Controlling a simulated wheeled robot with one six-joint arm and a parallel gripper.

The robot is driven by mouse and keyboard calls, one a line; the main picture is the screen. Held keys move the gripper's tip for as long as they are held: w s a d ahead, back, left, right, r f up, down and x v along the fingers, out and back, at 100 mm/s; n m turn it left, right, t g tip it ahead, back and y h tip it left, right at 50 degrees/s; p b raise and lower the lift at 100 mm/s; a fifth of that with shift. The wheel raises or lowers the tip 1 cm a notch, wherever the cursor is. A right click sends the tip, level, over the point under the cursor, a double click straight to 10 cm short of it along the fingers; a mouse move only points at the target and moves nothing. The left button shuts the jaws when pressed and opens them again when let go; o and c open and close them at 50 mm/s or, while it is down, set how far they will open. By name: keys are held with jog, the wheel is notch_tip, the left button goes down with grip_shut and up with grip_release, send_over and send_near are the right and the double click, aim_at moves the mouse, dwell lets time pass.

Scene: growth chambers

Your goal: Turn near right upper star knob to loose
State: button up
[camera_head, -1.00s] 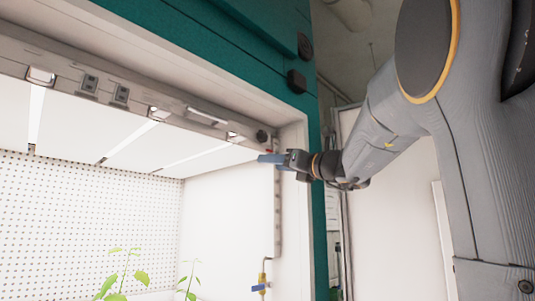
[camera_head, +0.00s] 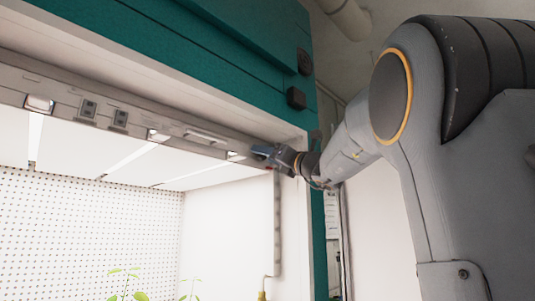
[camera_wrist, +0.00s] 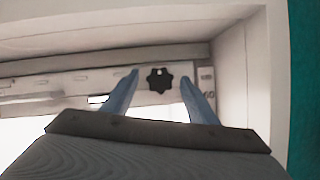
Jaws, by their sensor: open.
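The dark star knob (camera_wrist: 160,80) sits on the pale rail at the upper right corner of the chamber opening. In the wrist view it shows between and just beyond the two blue fingertips of my gripper (camera_wrist: 160,82), with a gap on each side. My gripper is open and empty. In the head view my gripper (camera_head: 262,152) reaches in front of the rail's right end and hides the knob there. I cannot tell how far the fingertips are from the knob in depth.
The rail (camera_head: 150,118) carries outlets (camera_head: 88,108) and light strips. The chamber's right side wall (camera_wrist: 235,85) stands close to the right finger. The teal housing (camera_head: 230,62) is above. Green plants (camera_head: 127,285) are low inside, with open space above them.

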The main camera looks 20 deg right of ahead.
jog(key=shift+c, duration=0.5)
jog(key=c, duration=1)
jog(key=shift+o, duration=0.2)
jog(key=shift+f+b, duration=0.1)
jog(key=shift+b, duration=0.2)
jog(key=shift+w+d+r+n+g+y+b, duration=0.15)
jog(key=shift+n+g+y+b, duration=0.75)
jog(key=shift+n, duration=3.05)
jog(key=shift+d+r+n+g+y+b, duration=0.3)
jog(key=shift+n+g+y, duration=1.2)
jog(key=shift+n, duration=2.5)
jog(key=shift+w+d+n+g+y+b, duration=0.1)
jog(key=shift+n+g+y+b, duration=1.05)
jog(key=shift+n, duration=2.8)
jog(key=shift+g+h+p, duration=0.25)
jog(key=shift+g+p, duration=0.1)
jog(key=shift+p, duration=0.25)
